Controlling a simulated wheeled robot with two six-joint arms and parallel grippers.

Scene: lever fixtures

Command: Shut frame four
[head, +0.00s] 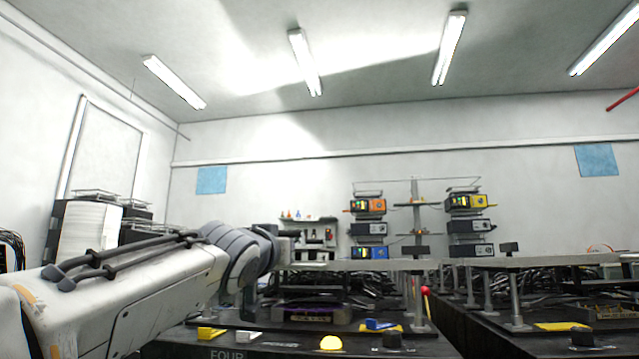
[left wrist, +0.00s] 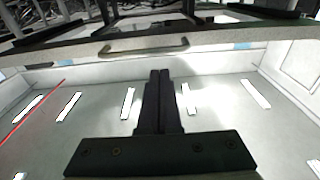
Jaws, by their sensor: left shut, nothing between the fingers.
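The fixture labelled FOUR (head: 227,355) is the dark bench unit at lower centre. A flat grey plate (head: 360,265), seen edge-on, lies roughly level above it on posts; it looks like the raised frame. In the left wrist view a pale panel edge (left wrist: 230,36) carries a bar handle (left wrist: 145,47). My left gripper (left wrist: 160,73) is shut and empty, its fingertips just short of the handle in the picture; I cannot tell whether they touch it. In the head view my left arm reaches in from the left, and its fingers are not clear. My right gripper is not in view.
A red-knobbed lever (head: 425,291) stands at the right of the unit. A yellow dome (head: 331,343), a black knob (head: 393,340) and a blue block (head: 379,324) sit along its front. A similar plate (head: 530,261) stands over the neighbouring unit at right.

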